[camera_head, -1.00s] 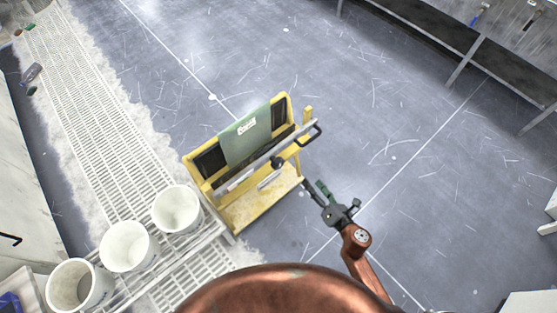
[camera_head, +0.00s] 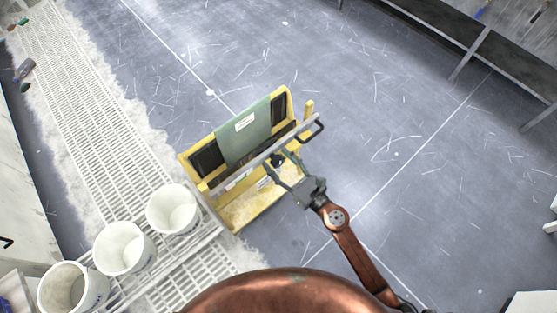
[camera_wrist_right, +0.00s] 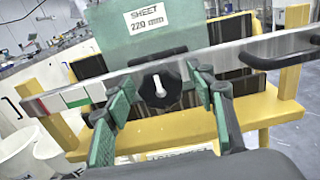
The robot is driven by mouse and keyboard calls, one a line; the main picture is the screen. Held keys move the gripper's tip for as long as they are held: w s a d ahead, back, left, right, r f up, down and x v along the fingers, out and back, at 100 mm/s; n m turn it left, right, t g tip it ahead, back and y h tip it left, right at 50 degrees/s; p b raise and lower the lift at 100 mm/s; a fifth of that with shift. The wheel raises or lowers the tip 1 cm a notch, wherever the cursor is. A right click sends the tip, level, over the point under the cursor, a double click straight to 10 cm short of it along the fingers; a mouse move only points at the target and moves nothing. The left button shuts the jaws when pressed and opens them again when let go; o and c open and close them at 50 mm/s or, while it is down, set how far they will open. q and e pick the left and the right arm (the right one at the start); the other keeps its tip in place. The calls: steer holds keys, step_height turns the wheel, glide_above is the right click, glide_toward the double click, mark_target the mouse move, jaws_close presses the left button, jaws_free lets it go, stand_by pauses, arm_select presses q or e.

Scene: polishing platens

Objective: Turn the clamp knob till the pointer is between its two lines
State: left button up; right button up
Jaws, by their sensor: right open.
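The clamp knob (camera_wrist_right: 168,84) is black with a white pointer mark, on the metal bar (camera_wrist_right: 239,55) across the yellow stand; the pointer looks roughly upright in the right wrist view. The two lines cannot be made out clearly. In the head view the knob (camera_head: 278,159) is partly hidden by my right gripper. My right gripper (camera_head: 283,172) is open at the bar's near side. In the right wrist view its green-padded fingers (camera_wrist_right: 165,92) stand on either side of the knob, with visible gaps. My left gripper is not in view.
A green sheet labelled "SHEET 220 mm" (camera_wrist_right: 140,38) hangs over the yellow stand (camera_head: 262,207). The bar has a dark handle (camera_head: 314,130) at its right end and coloured bands at its left. White buckets (camera_head: 124,249) stand at lower left. Open floor lies to the right.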

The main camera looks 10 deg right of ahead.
steer(key=shift+w, duration=0.1)
steer(key=shift+c, duration=0.5)
steer(key=c, duration=1.1)
steer(key=shift+o, duration=0.2)
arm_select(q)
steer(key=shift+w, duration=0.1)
arm_select(e)
steer(key=m+p, duration=0.2)
steer(key=m, duration=0.3)
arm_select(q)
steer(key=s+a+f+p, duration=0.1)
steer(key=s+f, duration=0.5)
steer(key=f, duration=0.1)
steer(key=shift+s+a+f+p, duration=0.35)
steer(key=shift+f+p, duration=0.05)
arm_select(e)
steer(key=shift+w+d+f+m, duration=0.1)
steer(key=shift+d+m, duration=0.05)
steer(key=shift+m, duration=2.15)
steer(key=o, duration=1.2)
steer(key=shift+c, duration=0.2)
